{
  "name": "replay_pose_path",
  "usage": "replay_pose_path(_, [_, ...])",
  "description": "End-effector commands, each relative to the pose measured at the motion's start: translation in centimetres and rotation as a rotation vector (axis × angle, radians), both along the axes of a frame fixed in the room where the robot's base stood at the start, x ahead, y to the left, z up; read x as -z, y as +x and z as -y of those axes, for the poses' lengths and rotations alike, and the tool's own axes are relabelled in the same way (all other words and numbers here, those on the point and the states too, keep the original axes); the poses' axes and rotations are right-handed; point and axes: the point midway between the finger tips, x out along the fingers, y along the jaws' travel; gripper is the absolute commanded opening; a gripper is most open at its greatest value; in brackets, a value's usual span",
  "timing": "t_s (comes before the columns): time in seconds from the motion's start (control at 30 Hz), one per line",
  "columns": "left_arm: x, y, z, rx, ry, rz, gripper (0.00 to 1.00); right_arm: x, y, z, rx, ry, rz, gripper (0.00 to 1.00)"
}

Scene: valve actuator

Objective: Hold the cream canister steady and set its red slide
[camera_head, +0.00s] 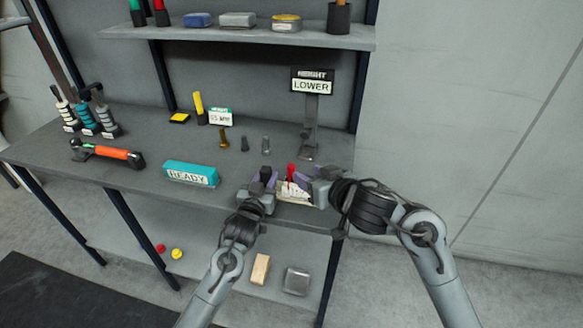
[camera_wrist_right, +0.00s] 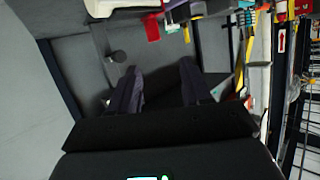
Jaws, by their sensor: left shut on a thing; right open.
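The cream canister (camera_head: 296,192) is near the front edge of the bench in the head view, partly hidden by my grippers. Its red slide (camera_head: 291,172) stands up from it. My left gripper (camera_head: 266,183) is shut on the canister from the left. My right gripper (camera_head: 308,178) is open on the right side, close to the canister. In the right wrist view, the cream canister (camera_wrist_right: 105,8) and the red slide (camera_wrist_right: 152,27) are at the top, beyond the open, empty fingers (camera_wrist_right: 160,68). The slide is not between them.
A sign (camera_head: 312,82) reading HEIGHT LOWER stands behind the canister. A teal READY block (camera_head: 190,174) lies to the left, with an orange-handled tool (camera_head: 108,152) farther left. Small dark pegs (camera_head: 245,143) stand behind. A shelf (camera_head: 240,36) runs above.

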Motion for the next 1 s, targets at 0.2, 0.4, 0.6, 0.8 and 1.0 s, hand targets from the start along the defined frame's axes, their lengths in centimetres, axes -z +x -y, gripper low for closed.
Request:
replay_pose_path(0.2, [0.1,0.0,0.0,0.001,0.000,-0.001,0.00,0.7,0.1,0.9,-0.027,-0.068,-0.008,0.48])
replay_pose_path(0.4, [0.1,0.0,0.0,0.001,0.000,-0.001,0.00,1.6,1.7,-0.1,-0.031,-0.076,-0.010,0.48])
replay_pose_path(0.6, [0.1,0.0,0.0,0.001,0.000,-0.001,0.00,3.0,4.5,-1.9,-0.030,-0.076,-0.009,0.48])
replay_pose_path(0.8, [0.1,0.0,0.0,0.001,0.000,-0.001,0.00,4.2,6.9,-3.4,-0.029,-0.077,-0.008,0.48])
replay_pose_path(1.0, [0.1,0.0,0.0,0.001,0.000,-0.001,0.00,4.8,8.4,-4.3,-0.031,-0.075,-0.008,0.48])
